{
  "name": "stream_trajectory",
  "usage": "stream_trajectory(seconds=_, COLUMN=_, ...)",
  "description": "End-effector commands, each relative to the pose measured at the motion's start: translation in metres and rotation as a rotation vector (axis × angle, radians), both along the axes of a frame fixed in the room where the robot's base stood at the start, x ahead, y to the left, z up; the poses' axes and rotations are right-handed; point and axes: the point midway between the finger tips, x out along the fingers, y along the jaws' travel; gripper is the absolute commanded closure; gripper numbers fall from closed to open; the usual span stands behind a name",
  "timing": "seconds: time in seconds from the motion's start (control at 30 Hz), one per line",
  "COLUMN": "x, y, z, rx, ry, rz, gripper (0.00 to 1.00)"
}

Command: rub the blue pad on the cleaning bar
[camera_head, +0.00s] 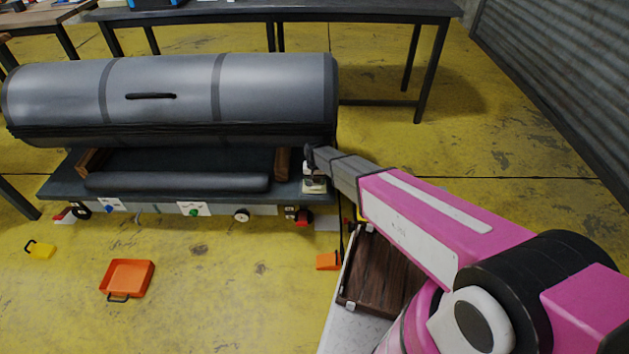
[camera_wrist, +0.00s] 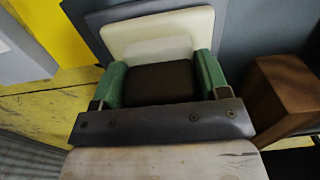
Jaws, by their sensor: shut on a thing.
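My gripper (camera_head: 312,166) reaches over the right end of the dark cart, pointing down. In the wrist view its green-lined fingers (camera_wrist: 162,72) are closed on the two sides of a dark block (camera_wrist: 155,84). A cream, round-cornered slab (camera_wrist: 185,27) lies just beyond the block, close to the fingertips. In the head view, a small cream thing (camera_head: 314,186) shows right under the gripper at the cart's corner. I cannot pick out a clearly blue pad. Which of these is the pad and which the cleaning bar, I cannot tell for sure. Contact under the block is hidden.
An orange tray (camera_head: 127,279) lies on the yellow floor.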

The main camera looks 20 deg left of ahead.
Motion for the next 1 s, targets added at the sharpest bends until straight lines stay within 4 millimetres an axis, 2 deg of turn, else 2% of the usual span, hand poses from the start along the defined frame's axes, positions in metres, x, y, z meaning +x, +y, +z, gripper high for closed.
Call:
stream_trajectory(seconds=0.27, x=0.000, y=0.000, z=0.004, rx=-0.002, ry=0.002, rz=0.000, gripper=0.51)
stream_trajectory(seconds=1.0, x=0.000, y=0.000, z=0.055, rx=0.000, ry=0.000, rz=0.000, gripper=0.51)
